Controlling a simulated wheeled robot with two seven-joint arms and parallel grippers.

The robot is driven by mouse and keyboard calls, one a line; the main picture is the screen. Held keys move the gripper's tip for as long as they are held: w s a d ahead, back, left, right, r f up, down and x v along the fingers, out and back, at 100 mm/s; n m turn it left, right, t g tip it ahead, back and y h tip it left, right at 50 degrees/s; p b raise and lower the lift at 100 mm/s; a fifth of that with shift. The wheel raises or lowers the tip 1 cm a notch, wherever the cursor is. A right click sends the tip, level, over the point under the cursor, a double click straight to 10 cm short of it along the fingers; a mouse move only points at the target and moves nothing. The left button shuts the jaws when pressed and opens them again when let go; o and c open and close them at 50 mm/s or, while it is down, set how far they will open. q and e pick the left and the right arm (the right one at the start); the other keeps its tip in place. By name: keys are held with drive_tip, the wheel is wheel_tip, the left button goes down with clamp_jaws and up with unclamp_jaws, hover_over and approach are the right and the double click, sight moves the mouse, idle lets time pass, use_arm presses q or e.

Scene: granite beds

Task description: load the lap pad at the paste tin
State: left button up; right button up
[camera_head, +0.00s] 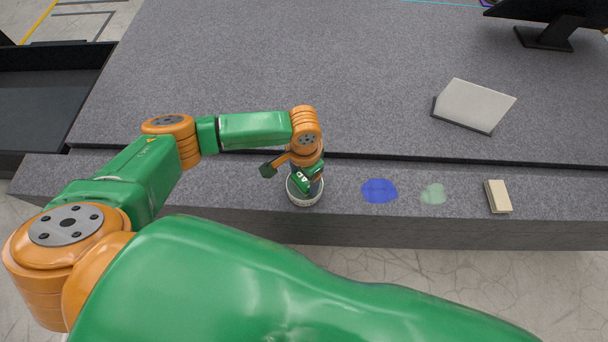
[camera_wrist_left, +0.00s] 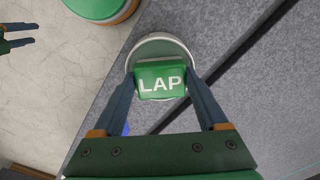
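The lap pad (camera_wrist_left: 161,80) is a green block marked LAP in white. In the left wrist view it sits between the fingertips of my left gripper (camera_wrist_left: 161,78), which meet its two sides. The paste tin (camera_wrist_left: 180,45) is round with a pale rim, directly behind the pad. In the head view the tin (camera_head: 305,202) stands on the front ledge, with the pad (camera_head: 304,184) and my left gripper (camera_head: 308,178) over it. I cannot tell whether the pad touches the paste. My right gripper (camera_wrist_left: 17,38) shows at the left wrist view's edge, its fingers apart and empty.
Right of the tin on the ledge (camera_head: 230,185) are a blue patch (camera_head: 380,191), a pale green patch (camera_head: 433,194) and a beige block (camera_head: 498,197). A tilted white panel (camera_head: 475,105) and a dark monitor (camera_head: 545,30) stand on the grey slab (camera_head: 300,60), otherwise largely clear.

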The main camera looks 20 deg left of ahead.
use_arm(q)
drive_tip(key=c, duration=0.9)
drive_tip(key=shift+c, duration=0.2)
wheel_tip(320, 180, up, 7)
drive_tip(key=p, duration=0.9)
drive_tip(key=shift+r, duration=0.1)
